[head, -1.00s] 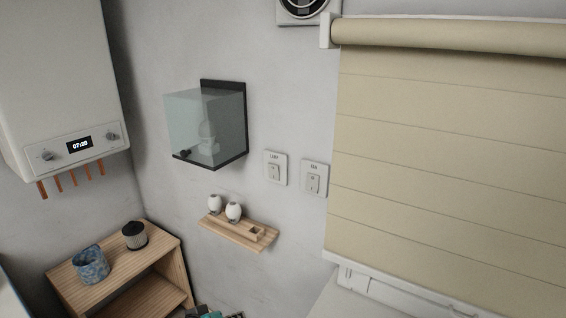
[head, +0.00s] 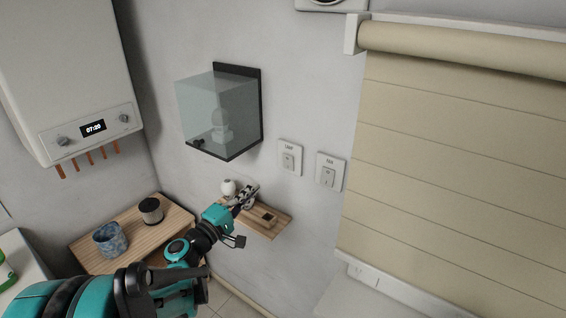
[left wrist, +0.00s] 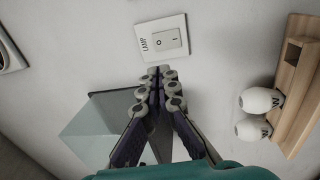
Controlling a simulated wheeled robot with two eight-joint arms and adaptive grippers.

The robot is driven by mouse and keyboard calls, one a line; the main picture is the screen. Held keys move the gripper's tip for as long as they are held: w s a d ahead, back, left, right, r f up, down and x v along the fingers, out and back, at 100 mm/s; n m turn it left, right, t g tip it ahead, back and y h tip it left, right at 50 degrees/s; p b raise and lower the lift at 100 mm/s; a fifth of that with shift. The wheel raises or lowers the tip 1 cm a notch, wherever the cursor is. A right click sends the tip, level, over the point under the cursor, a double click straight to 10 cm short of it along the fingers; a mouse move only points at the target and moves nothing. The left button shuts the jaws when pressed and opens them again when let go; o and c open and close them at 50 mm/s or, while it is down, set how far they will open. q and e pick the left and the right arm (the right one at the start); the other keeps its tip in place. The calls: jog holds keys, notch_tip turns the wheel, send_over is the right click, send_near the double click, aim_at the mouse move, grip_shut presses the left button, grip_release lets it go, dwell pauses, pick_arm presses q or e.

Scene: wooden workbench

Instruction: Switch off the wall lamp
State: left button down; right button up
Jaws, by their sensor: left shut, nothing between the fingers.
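The wall lamp (head: 221,122) is a pale fixture inside a clear glass box (head: 203,100) on a dark frame; I cannot tell whether it is lit. The switch labelled LAMP (head: 289,158) is on the wall right of the box. In the left wrist view the LAMP switch (left wrist: 170,40) shows O and I marks on its rocker. My left gripper (head: 250,191) is shut and empty, over the small shelf, below and left of the LAMP switch. In the left wrist view its fingertips (left wrist: 158,72) point at the switch plate, apparently short of it. My right gripper is out of view.
A FAN switch (head: 330,171) is right of the LAMP switch. A wooden shelf (head: 272,228) holds white egg-shaped items (left wrist: 262,100), close to my left gripper. A rolled blind (head: 450,130) covers the right. A boiler (head: 70,80) and a wooden cabinet (head: 130,238) are at left.

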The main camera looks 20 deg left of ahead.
aim_at(286, 158)
pick_arm(q)
jog(key=b+x, duration=0.2)
jog(key=x, duration=1.1)
jog(key=shift+w+d+b, duration=0.15)
jog(key=shift+w+b, duration=0.15)
jog(key=shift+b, duration=0.1)
jog(key=shift+w+r, duration=0.1)
jog(key=shift+w, duration=0.1)
